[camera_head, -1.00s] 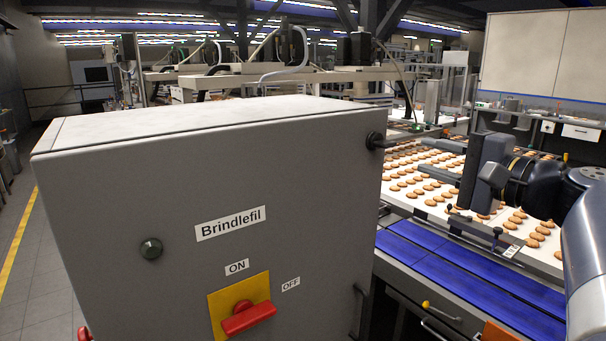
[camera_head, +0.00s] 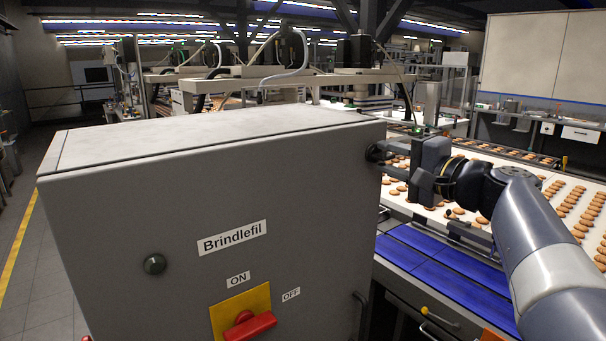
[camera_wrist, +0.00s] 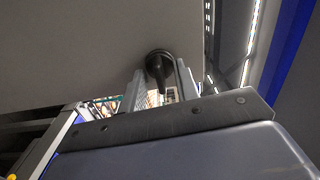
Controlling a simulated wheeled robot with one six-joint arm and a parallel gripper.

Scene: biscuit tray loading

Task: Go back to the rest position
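My gripper (camera_head: 388,160) is beside the right side wall of the grey Brindlefil cabinet (camera_head: 120,220). Its two fingers are spread apart and point at the wall. A black knob (camera_head: 376,151) sits on that wall by the fingertips. In the wrist view, the black knob (camera_wrist: 158,66) shows between the two fingers of my gripper (camera_wrist: 160,76), with gaps visible around its lower part. No object is held. My arm reaches in from the lower right.
A red switch (camera_head: 250,327) on a yellow plate is on the cabinet front, between ON and OFF labels. A blue conveyor (camera_head: 450,272) runs below my gripper. Behind it, a white surface (camera_head: 530,215) carries rows of biscuits. Gantry machines stand at the back.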

